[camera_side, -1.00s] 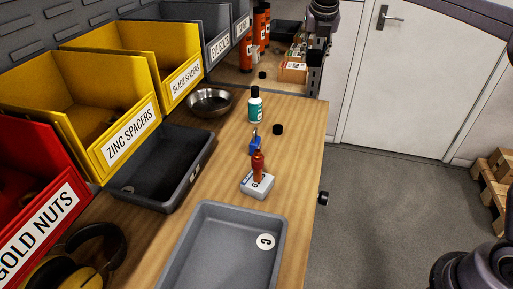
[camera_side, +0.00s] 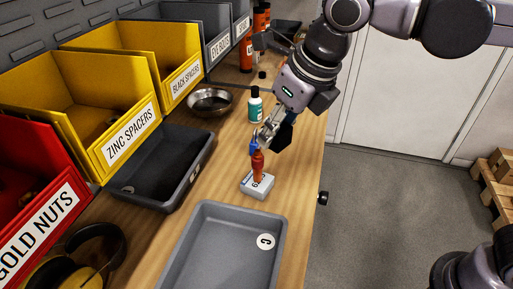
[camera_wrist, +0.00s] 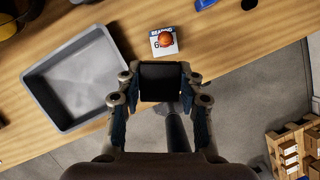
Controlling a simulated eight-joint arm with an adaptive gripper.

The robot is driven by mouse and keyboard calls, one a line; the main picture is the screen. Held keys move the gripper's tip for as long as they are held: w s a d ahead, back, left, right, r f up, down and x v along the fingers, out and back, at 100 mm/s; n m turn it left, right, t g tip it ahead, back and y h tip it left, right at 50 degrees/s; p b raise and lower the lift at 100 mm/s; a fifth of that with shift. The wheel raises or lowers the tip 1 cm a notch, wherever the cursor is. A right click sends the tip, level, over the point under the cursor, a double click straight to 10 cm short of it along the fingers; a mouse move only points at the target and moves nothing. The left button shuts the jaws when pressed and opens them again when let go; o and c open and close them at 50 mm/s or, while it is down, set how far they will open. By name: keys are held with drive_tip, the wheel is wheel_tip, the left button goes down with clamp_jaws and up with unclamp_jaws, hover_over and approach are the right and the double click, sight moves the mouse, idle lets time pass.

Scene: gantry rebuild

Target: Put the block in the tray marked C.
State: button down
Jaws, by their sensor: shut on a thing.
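My gripper (camera_side: 277,132) is shut on a black block (camera_wrist: 160,83), held between both fingers in the wrist view. In the side view the dark block (camera_side: 285,137) hangs above the bench, beyond the small white box. The tray marked C (camera_side: 222,245) is a shallow grey tray at the near end of the bench, with a round white C label on its inside right. It looks empty. In the wrist view the tray (camera_wrist: 75,80) is left of my gripper; its label is not readable there.
A blue item, a teal bottle (camera_side: 254,106) and a metal bowl (camera_side: 210,101) are behind. A black tray (camera_side: 160,170) and labelled bins line the left.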

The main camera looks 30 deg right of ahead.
sight(279, 146)
drive_tip(key=s, duration=0.1)
drive_tip(key=s+a+f, duration=0.1)
drive_tip(key=shift+s+a+n, duration=0.1)
drive_tip(key=shift+s+n, duration=0.25)
drive_tip(key=shift+n, duration=0.05)
drive_tip(key=shift+w+f, duration=0.15)
drive_tip(key=shift+f, duration=0.4)
drive_tip(key=s+a+f, duration=0.1)
drive_tip(key=a+f, duration=0.2)
drive_tip(key=s+a+f, duration=0.1)
drive_tip(key=a+f, duration=0.3)
drive_tip(key=s+a+f, duration=0.1)
drive_tip(key=a+f, duration=0.2)
drive_tip(key=a, duration=0.1)
drive_tip(key=shift+s+f, duration=0.15)
drive_tip(key=shift+s, duration=0.2)
drive_tip(key=shift+f, duration=2.05)
drive_tip(key=shift+f, duration=0.1)
drive_tip(key=c, duration=0.8)
unclamp_jaws()
drive_tip(key=shift+c, duration=0.2)
